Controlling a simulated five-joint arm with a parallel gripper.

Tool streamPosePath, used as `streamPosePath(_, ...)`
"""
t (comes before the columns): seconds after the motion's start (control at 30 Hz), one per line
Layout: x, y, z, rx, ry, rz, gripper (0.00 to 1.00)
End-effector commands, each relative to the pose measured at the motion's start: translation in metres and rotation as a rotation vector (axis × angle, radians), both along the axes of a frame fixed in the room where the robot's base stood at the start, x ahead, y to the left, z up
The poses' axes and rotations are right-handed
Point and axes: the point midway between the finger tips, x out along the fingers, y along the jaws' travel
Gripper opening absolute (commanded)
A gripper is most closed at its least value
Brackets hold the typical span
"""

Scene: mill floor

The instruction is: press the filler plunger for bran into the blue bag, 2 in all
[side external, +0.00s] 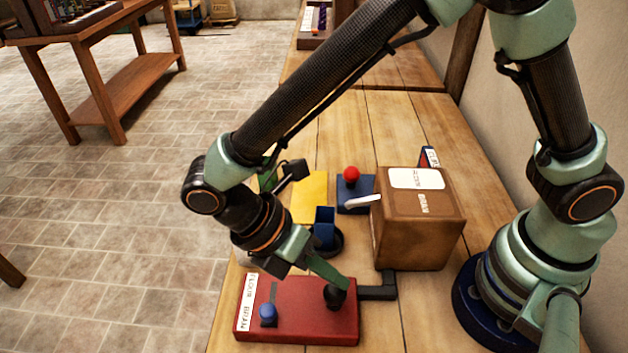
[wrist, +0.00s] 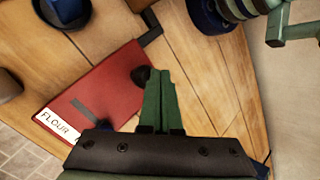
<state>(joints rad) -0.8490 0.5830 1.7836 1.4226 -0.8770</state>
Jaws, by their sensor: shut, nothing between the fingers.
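A red filler box (side external: 300,300) lies at the table's front, with a white label reading FLOUR and BRAN; it also shows in the wrist view (wrist: 100,85). A round black plunger knob (side external: 334,297) stands on its right part and shows beside my fingertips in the wrist view (wrist: 139,77). A small blue knob (side external: 267,312) sits near the label. My gripper (side external: 340,282) is shut and empty, its tips right at the black knob; I cannot tell if they touch. The blue bag (side external: 324,222) stands open on a dark round base (side external: 338,243) behind the box.
Behind are a yellow sheet (side external: 309,190) and a blue box (side external: 355,190) with a red button (side external: 351,173).

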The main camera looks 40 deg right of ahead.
Motion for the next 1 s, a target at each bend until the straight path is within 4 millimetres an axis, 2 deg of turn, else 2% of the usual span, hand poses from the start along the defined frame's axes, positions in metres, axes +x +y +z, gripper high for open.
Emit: streamPosePath(1.0, 0.0001, 0.0001, -0.0075, 0.000, 0.000, 0.000, 0.00)
